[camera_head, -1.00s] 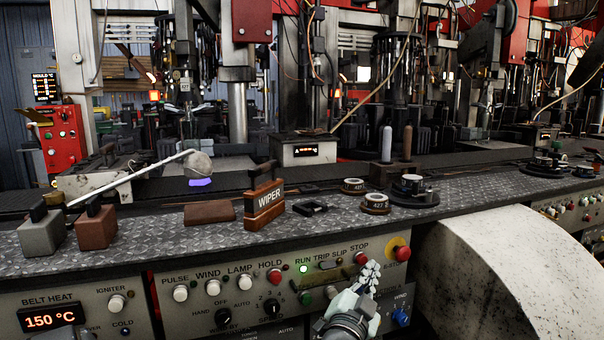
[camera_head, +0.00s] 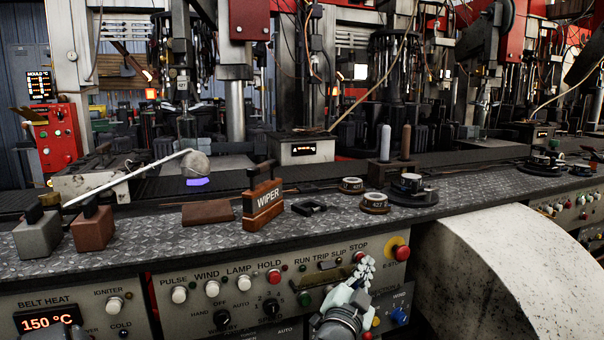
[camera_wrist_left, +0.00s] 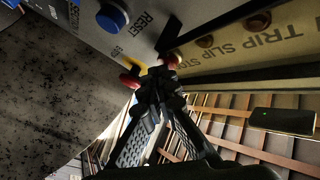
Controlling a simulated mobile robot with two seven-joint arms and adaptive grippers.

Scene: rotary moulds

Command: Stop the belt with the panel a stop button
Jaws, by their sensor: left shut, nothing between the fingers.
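The red stop button (camera_head: 358,257) is on the front panel (camera_head: 190,316) under the STOP label, right of the RUN, TRIP and SLIP lamps. My left gripper (camera_head: 367,267) is shut and empty, with its fingertips right at the button and partly covering it. In the left wrist view the shut fingers (camera_wrist_left: 160,80) end close to the red stop button (camera_wrist_left: 172,62). I cannot tell whether they touch it. The RUN lamp (camera_head: 303,268) looks dark. My right gripper is not in view.
The red emergency stop (camera_head: 402,252) on its yellow base is just right of my fingers. A blue knob (camera_head: 400,316) is below it. A WIPER block (camera_head: 263,203) and small ring-shaped pieces (camera_head: 374,202) stand on the ledge above. A large pale drum (camera_head: 480,280) is at the right.

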